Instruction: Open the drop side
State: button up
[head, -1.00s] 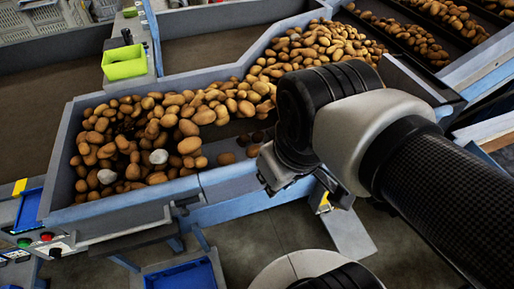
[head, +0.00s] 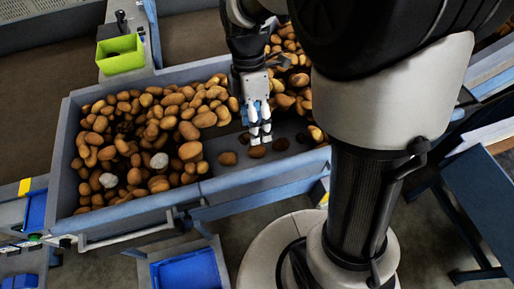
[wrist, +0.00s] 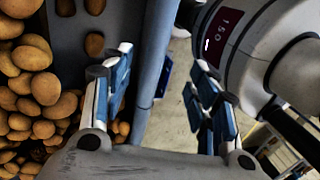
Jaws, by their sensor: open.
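The trough's blue-grey front side wall (head: 265,172) stands upright along the near edge of the potato bed; I cannot tell for certain which section is the drop side. A latch-like fitting sits on its outer face near the left section, partly unclear. My gripper (head: 258,136) is open and points down over the trough near the front wall. In the wrist view my gripper (wrist: 162,62) has its blue-padded fingers spread, with the wall's rim (wrist: 154,60) running between them in the picture. Whether the fingers reach past the rim is unclear.
Potatoes (head: 150,130) and a few pale stones (head: 159,161) fill the trough's left part; a few dark lumps lie near my gripper. A lime-green bin (head: 120,53) stands behind. A blue tray (head: 186,272) is below the front. A dark blue table (head: 480,190) is at right.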

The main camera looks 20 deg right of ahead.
aim_at(260, 168)
jog(key=b+x, duration=0.3)
jog(key=x, duration=1.3)
jog(key=shift+f+b, duration=0.3)
jog(key=shift+b, duration=0.1)
grip_shut()
